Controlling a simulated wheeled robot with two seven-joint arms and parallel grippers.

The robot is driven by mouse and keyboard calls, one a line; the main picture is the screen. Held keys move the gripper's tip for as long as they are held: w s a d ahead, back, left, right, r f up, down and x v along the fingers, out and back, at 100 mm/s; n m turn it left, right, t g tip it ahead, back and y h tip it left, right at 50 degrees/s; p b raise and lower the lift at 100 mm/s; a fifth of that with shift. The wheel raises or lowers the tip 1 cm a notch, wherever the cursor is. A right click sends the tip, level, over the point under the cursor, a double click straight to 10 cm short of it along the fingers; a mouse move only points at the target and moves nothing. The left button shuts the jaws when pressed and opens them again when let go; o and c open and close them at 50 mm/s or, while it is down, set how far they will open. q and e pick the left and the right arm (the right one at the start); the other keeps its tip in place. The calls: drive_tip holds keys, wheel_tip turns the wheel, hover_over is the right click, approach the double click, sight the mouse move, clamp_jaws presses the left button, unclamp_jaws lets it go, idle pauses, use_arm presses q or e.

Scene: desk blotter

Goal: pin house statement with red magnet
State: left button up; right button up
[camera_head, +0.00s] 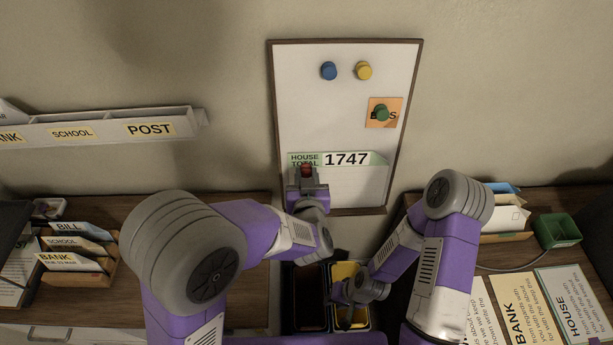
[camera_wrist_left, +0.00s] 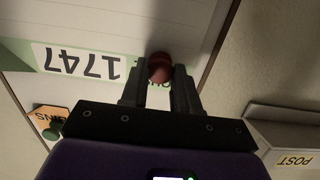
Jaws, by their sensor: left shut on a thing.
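The house statement (camera_head: 350,185) is a white sheet with a green header reading HOUSE TOTAL 1747. It lies flat against the lower part of the whiteboard (camera_head: 310,105), and its header shows upside down in the left wrist view (camera_wrist_left: 85,62). My left gripper (camera_head: 306,178) is shut on the red magnet (camera_wrist_left: 160,68), at the left end of the sheet's header. The red magnet (camera_head: 307,169) also shows in the head view. Whether it touches the paper I cannot tell. My right gripper (camera_head: 347,305) is low, over the bins below the board; its fingers are not clear.
Blue (camera_head: 328,71) and yellow (camera_head: 364,71) magnets sit high on the board. A green magnet (camera_head: 381,113) holds an orange note.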

idle(0.3)
use_arm(q)
drive_tip(key=o, duration=1)
drive_tip(key=p+v, duration=0.1)
drive_tip(key=v, duration=0.6)
drive_tip(key=shift+s+p, duration=0.3)
drive_tip(key=shift+p, duration=0.1)
